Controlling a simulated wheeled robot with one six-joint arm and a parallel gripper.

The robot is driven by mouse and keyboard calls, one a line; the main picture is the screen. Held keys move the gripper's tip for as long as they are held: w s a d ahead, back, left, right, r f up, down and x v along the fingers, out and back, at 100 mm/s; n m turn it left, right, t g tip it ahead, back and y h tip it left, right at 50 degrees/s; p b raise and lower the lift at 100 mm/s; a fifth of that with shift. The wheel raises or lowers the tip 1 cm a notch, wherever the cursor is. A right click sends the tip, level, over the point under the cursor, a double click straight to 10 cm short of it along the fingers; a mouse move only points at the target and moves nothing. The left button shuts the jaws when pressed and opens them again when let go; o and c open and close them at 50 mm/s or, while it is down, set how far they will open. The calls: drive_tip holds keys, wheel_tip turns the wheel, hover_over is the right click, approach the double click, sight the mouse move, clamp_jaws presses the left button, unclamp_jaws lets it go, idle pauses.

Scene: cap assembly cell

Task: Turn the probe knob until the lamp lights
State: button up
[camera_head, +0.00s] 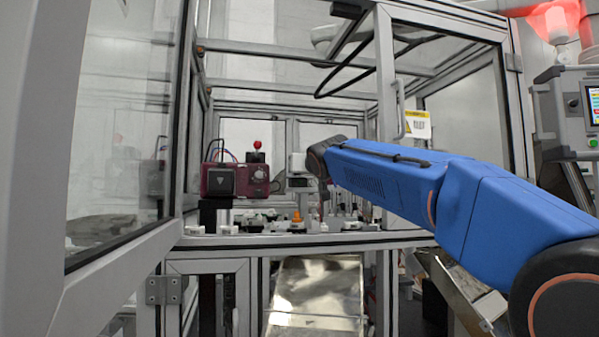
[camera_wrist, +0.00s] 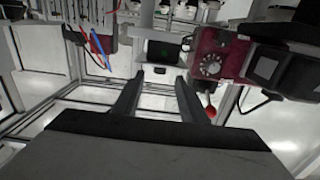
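A dark red probe box (camera_head: 249,188) stands inside the cell, left of my gripper (camera_head: 296,163) in the head view. A pale round dial, apparently the knob (camera_head: 259,175), is on its face; in the wrist view the dial (camera_wrist: 210,65) is right of my fingertips. My gripper (camera_wrist: 160,76) is open with nothing between its fingers, apart from the knob. A red ball on a thin stalk (camera_head: 257,145) rises behind the box; it also shows in the wrist view (camera_wrist: 210,113). I cannot tell whether it is the lamp.
A metal frame (camera_head: 385,85) with clear panels surrounds the cell. Small fixtures (camera_head: 297,218) stand on the deck below my gripper. In the wrist view, blue and red wires (camera_wrist: 97,45) hang at the left. A red beacon (camera_head: 562,22) glows at the top right of the head view.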

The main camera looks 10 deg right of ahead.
drive_tip(key=s, duration=1)
drive_tip(key=shift+s, duration=0.15)
drive_tip(key=shift+a, duration=0.1)
